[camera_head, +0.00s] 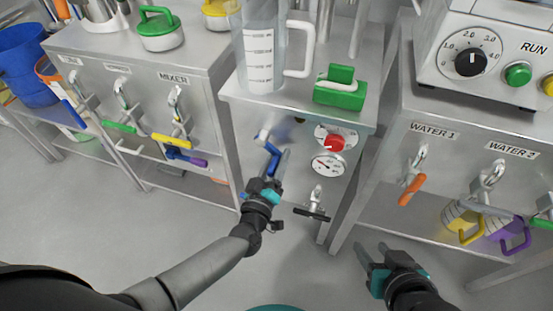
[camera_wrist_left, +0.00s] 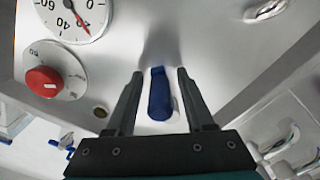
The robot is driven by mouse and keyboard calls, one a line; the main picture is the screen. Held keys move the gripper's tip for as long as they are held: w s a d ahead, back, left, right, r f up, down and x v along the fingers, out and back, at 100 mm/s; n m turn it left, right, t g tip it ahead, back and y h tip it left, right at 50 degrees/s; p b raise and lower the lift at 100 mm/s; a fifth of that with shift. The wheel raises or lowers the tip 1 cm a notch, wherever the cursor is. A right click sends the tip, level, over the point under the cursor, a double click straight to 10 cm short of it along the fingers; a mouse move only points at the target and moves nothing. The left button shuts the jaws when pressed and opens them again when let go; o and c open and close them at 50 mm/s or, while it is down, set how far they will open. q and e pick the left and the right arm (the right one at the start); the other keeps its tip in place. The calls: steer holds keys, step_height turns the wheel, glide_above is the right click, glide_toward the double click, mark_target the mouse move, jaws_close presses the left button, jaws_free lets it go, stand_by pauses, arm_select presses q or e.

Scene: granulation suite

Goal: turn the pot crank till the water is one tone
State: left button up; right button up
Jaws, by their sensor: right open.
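A crank with a blue handle (camera_head: 272,158) and a whitish arm (camera_head: 262,135) sits on the front of the middle steel cabinet. My left gripper (camera_head: 274,168) is open at this handle. In the left wrist view, the blue handle (camera_wrist_left: 159,95) stands between the two open fingers (camera_wrist_left: 157,85), with a gap on each side. A tall clear measuring jug (camera_head: 262,50) with a white handle stands on the cabinet top; I cannot tell the tone of any water. My right gripper (camera_head: 372,256) is open and empty, low in front of the right cabinet.
A red knob (camera_head: 335,143), a gauge (camera_head: 328,166) and a black-handled tap (camera_head: 312,212) are right of the crank. Taps line the mixer cabinet (camera_head: 130,78) and water cabinet (camera_head: 455,150). Floor in front is clear.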

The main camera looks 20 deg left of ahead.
arm_select(q)
jaws_close()
stand_by(1.2)
